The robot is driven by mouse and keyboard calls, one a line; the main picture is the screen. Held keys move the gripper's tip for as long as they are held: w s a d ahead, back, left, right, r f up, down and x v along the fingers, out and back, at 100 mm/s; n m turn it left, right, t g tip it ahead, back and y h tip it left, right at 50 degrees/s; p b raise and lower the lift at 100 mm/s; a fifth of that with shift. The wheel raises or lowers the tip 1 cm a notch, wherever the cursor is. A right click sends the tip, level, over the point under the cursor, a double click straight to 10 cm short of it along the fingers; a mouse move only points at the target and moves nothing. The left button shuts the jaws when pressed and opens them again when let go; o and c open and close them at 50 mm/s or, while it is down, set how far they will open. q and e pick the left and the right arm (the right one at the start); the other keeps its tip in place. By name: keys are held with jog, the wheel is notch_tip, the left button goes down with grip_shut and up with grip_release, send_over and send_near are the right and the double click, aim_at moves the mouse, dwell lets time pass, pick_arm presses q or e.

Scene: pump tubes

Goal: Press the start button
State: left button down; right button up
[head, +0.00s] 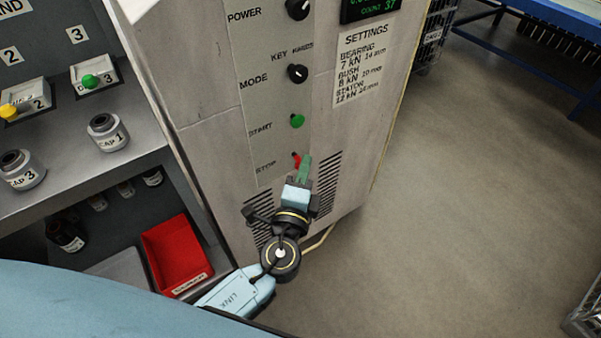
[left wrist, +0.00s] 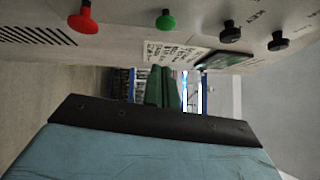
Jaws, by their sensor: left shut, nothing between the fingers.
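The green start button (head: 297,121) sits on the light panel of the machine, beside the word START. It also shows in the left wrist view (left wrist: 165,21), sticking out of the panel. The red stop button (head: 296,160) is below it, partly covered by my gripper in the head view; it is whole in the left wrist view (left wrist: 84,18). My left gripper (head: 305,167) is shut and empty, its green fingers together. In the left wrist view the fingers (left wrist: 161,88) show apart from both buttons. My right gripper is not in view.
Black mode (head: 298,73) and power (head: 299,8) knobs are above the start button. A settings label (head: 362,62) is to the right. A shelf with capped jars (head: 107,132) and a red bin (head: 177,255) stands left. Open floor lies right.

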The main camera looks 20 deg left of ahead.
aim_at(303, 121)
pick_arm(q)
jog(key=w+a+r, duration=0.1)
jog(key=w+a, duration=0.2)
jog(key=w, duration=0.5)
jog(key=shift+a, duration=0.3)
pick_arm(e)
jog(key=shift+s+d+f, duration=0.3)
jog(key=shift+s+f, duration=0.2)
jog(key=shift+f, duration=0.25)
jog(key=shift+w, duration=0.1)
